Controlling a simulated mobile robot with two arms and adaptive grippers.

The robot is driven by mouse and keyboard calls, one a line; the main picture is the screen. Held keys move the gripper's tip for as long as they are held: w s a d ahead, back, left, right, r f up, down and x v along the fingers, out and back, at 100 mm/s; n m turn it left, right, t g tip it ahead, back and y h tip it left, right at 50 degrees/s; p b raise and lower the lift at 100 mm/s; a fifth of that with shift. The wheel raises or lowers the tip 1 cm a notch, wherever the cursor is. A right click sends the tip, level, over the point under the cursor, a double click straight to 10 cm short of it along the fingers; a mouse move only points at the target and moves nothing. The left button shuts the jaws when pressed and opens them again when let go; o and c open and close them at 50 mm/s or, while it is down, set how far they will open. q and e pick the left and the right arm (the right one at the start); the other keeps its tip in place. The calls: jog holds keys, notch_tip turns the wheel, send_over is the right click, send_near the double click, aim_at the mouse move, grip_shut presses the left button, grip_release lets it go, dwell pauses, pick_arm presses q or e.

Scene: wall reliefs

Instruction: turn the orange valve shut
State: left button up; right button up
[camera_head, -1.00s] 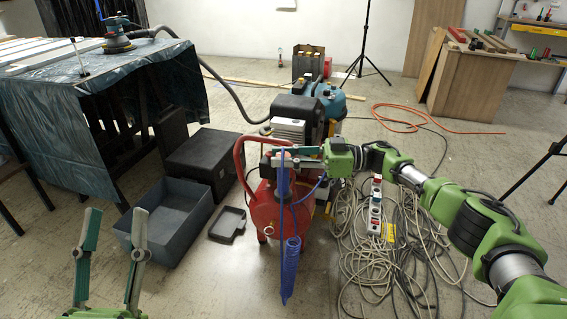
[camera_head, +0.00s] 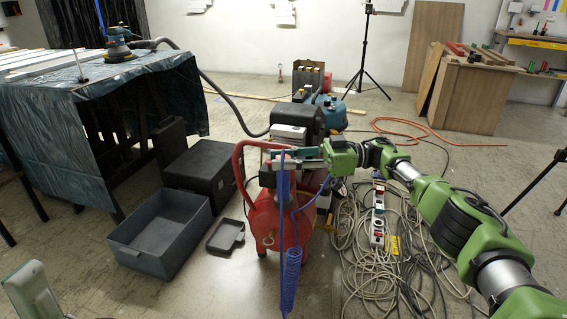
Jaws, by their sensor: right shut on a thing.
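A red compressor (camera_head: 264,222) stands on the floor at the middle, with a red curved handle and a blue coiled hose (camera_head: 290,272) hanging in front. My right gripper (camera_head: 276,160) reaches in from the right to the top of the compressor. Its fingers are shut on a small part there, behind the blue hose. I take this part to be the orange valve, but its colour and angle are hidden by the fingers and hose. Of my left gripper, only one finger (camera_head: 32,290) shows at the lower left corner, so its opening cannot be told.
A grey open bin (camera_head: 150,262), a black case (camera_head: 200,172) and a small dark tray (camera_head: 226,236) lie left of the compressor. Tangled cables and a power strip (camera_head: 377,225) cover the floor to the right. A covered table (camera_head: 150,90) stands at the left.

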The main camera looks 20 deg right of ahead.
aim_at(284, 157)
dwell(0.5)
jog(key=o, duration=1.1)
notch_tip(284, 157, up, 10)
